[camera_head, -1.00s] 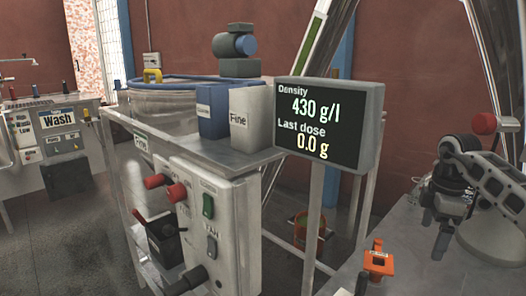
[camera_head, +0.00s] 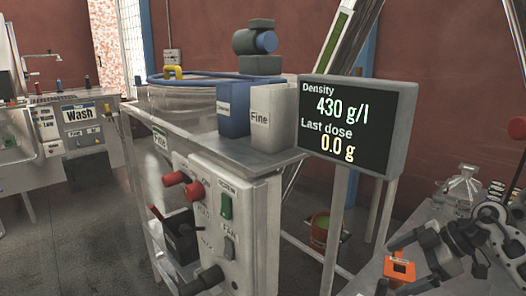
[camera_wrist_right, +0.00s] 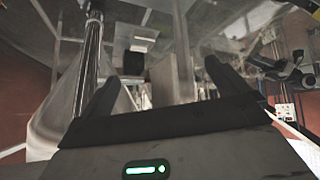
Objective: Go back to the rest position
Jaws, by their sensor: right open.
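My right gripper (camera_head: 414,252) is at the lower right of the head view, its dark fingers reaching left, close to an orange-framed item on the grey bench. In the right wrist view the two dark fingers (camera_wrist_right: 160,88) stand wide apart with nothing between them. My left gripper is not in view. The display (camera_head: 358,125) on its post reads 430 g/l density and 0.0 g last dose.
The filler's control box (camera_head: 212,215) with red knobs stands left of centre. Blue (camera_head: 233,110) and white "Fine" (camera_head: 273,117) containers sit above it. Glass bottles (camera_head: 463,188) stand behind my right arm. A Wash station (camera_head: 75,125) is at the far left.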

